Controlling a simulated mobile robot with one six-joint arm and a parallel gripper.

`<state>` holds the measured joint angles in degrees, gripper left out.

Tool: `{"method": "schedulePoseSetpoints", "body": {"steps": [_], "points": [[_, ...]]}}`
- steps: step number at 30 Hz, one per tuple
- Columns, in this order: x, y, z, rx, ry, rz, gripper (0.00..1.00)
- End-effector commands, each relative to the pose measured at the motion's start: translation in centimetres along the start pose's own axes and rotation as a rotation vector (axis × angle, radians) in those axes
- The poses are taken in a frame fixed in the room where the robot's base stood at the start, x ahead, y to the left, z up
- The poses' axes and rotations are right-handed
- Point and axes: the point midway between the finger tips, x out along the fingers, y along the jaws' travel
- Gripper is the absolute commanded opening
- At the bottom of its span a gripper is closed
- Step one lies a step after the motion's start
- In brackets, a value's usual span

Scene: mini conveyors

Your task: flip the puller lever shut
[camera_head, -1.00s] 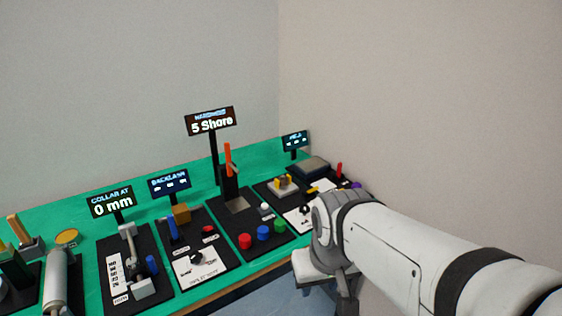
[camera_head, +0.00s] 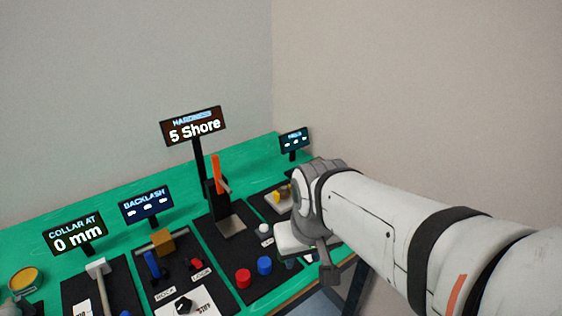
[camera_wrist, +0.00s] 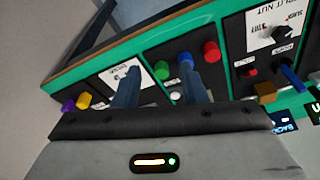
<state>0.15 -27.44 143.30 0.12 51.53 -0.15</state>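No part in view is labelled as the puller lever, so I cannot tell for certain which one it is. A grey T-headed handle (camera_head: 97,267) rises from the collar panel at lower left in the head view, its lower part cut off by the frame. An orange upright lever (camera_head: 217,174) stands on the hardness panel. My gripper shows in the wrist view (camera_wrist: 158,66) with its two fingers apart and nothing between them. It is over the right part of the bench, near the hardness panel's buttons and well right of the grey handle.
The green bench (camera_head: 110,202) runs along the wall. Sign posts stand behind the panels, the hardness sign (camera_head: 194,127) tallest. A blue lever (camera_head: 151,265) and a black knob (camera_head: 183,305) are on the backlash panel. Red (camera_head: 243,278) and blue (camera_head: 265,265) buttons lie near my gripper.

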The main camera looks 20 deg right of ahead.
Motion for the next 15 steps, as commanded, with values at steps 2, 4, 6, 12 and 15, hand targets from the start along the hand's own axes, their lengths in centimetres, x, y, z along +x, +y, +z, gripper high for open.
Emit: {"method": "schedulePoseSetpoints", "body": {"steps": [2, 4, 6, 12, 15], "points": [[0.4, -0.1, 0.0, 0.041, -0.018, -0.021, 0.38], [1.2, -0.3, -0.2, 0.114, -0.049, -0.067, 0.38], [2.2, -0.8, -0.5, 0.251, -0.097, -0.138, 0.38], [5.8, -1.6, -4.0, 0.865, -0.265, -0.432, 0.38], [7.5, -0.5, -7.1, 1.203, -0.328, -0.593, 0.38]]}}
